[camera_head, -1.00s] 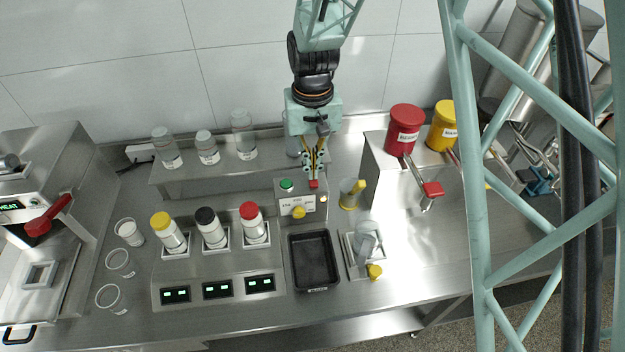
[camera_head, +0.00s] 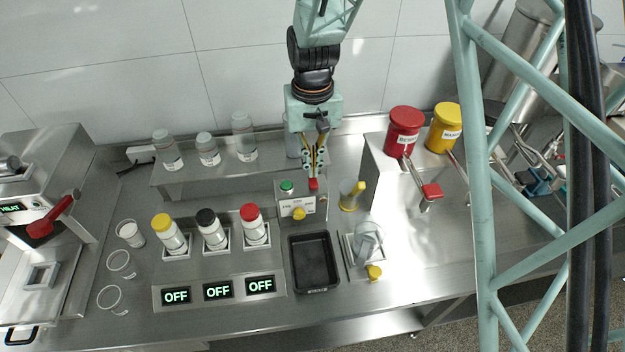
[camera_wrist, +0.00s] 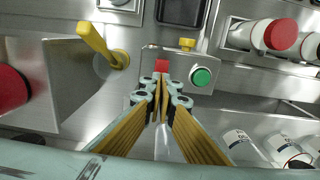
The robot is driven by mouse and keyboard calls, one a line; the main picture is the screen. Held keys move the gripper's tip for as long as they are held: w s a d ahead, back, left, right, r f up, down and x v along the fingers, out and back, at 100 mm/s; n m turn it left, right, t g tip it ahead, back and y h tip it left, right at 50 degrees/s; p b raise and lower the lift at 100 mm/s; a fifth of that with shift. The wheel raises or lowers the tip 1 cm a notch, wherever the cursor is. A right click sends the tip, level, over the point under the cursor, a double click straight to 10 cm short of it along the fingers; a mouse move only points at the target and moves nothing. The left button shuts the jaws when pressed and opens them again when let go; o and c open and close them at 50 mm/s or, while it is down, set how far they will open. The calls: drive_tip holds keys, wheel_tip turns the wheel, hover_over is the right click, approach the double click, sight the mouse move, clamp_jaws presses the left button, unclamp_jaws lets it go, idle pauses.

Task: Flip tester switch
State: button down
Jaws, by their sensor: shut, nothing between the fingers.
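My gripper (camera_head: 314,172) is shut and empty, pointing down at the red button. In the wrist view, the fingertips (camera_wrist: 161,77) meet right at the red button (camera_wrist: 162,65) and partly cover it; I cannot tell whether they touch it. The green button (camera_wrist: 201,76) stands clear beside them. Displays (camera_head: 218,291) on the tester panel read OFF.
Bottles with yellow, black and red caps (camera_head: 211,228) stand left of the box. A black tray (camera_head: 315,262) lies in front. A yellow-handled holder (camera_head: 352,196) stands close on the right, near the red container (camera_head: 404,131). Clear bottles (camera_head: 208,150) line the back shelf.

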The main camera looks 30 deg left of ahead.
drive_tip(key=shift+r+p, duration=1.05)
drive_tip(key=shift+r, duration=1.5)
